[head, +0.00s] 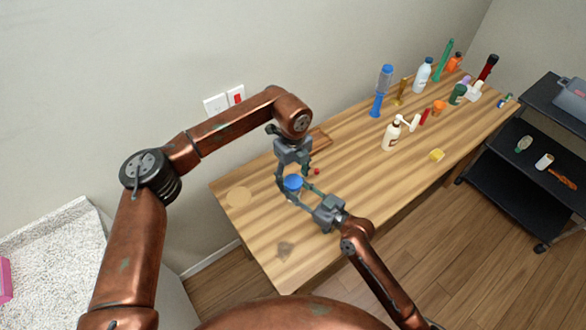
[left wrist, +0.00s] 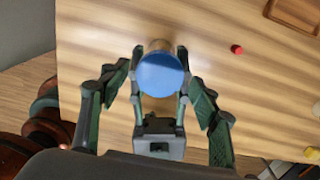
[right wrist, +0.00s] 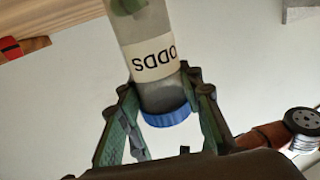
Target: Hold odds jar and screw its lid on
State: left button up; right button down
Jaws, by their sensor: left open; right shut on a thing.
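The odds jar (right wrist: 152,55) is a clear jar with a white ODDS label and something green inside, upside down in the right wrist view. Its blue lid (head: 292,183) sits at the jar's mouth; whether it is threaded on I cannot tell. My right gripper (right wrist: 165,92) is shut around the jar near the lid end. My left gripper (head: 291,176) points down from above, open, with its fingers on either side of the lid. The lid's round top (left wrist: 160,74) faces the left wrist camera and hides most of the jar.
A small red item (head: 317,171) and a wooden tray (head: 319,138) lie close by on the wooden table (head: 345,185). Bottles and tubes, including a white pump bottle (head: 391,136), stand farther right. A black cart (head: 515,165) stands beyond the table. The near table end is mostly clear.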

pick_arm(q)
jog(key=shift+f, duration=0.6)
jog(key=shift+c, duration=0.6)
